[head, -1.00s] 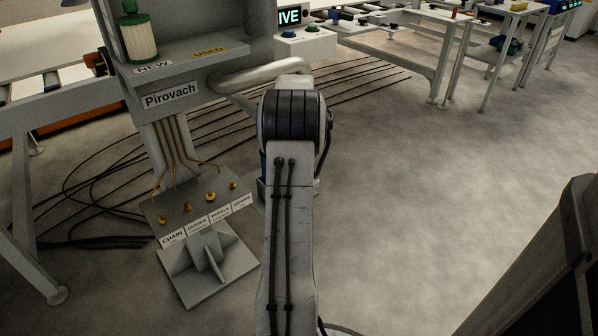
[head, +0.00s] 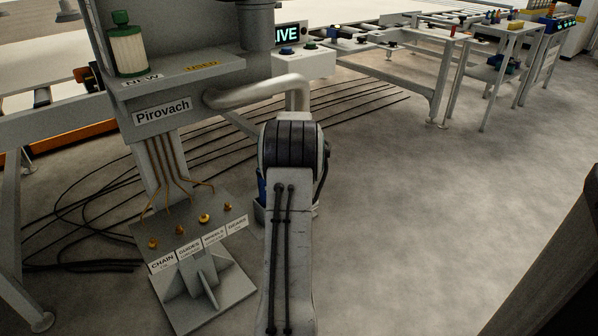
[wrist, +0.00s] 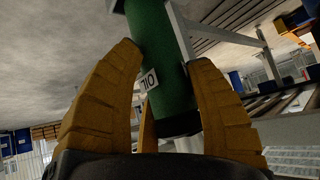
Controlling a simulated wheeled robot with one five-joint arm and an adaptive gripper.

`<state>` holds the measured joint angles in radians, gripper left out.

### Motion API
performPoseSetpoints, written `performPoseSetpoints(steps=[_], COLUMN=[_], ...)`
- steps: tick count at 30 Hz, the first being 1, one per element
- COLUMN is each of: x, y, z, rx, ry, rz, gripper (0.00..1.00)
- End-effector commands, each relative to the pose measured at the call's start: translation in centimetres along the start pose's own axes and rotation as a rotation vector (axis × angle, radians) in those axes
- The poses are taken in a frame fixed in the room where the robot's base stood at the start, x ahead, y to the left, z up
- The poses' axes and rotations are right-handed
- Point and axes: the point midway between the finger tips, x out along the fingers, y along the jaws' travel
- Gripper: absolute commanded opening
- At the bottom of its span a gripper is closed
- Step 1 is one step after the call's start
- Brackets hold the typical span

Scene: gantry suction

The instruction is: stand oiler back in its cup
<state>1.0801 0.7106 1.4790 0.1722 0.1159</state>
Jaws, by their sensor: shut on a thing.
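In the wrist view the oiler (wrist: 168,75) is a green cylinder with a white "OIL" label and a black band at its lower end in the picture. My gripper (wrist: 167,54) has yellow ribbed fingers on both sides of it and is shut on it. The oiler's far end runs out of the top of the wrist view. In the head view my own arm hides my gripper and the oiler. I cannot make out the oiler's cup in either view.
A grey stand (head: 185,92) marked "Pirovach" rises left of my arm, with a green-topped filter (head: 127,50) on its shelf. A bent pipe (head: 255,92) sticks out from it. Its foot plate (head: 208,290) and cables (head: 75,225) lie below. Floor (head: 430,210) at right is open.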

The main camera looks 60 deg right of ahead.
Motion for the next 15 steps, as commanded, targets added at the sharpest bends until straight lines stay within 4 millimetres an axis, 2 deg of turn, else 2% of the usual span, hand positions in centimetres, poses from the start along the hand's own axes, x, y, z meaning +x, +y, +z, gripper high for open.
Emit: performPoseSetpoints(steps=[1, 4, 15], x=[0.81, 1.50, 1.62], y=[0.09, 0.16, 0.18], z=[0.76, 1.42, 1.52], rx=[0.000, 0.000, 0.000], ry=[0.000, 0.002, 0.003], rz=[0.000, 0.000, 0.000], gripper=[0.13, 0.13, 0.13])
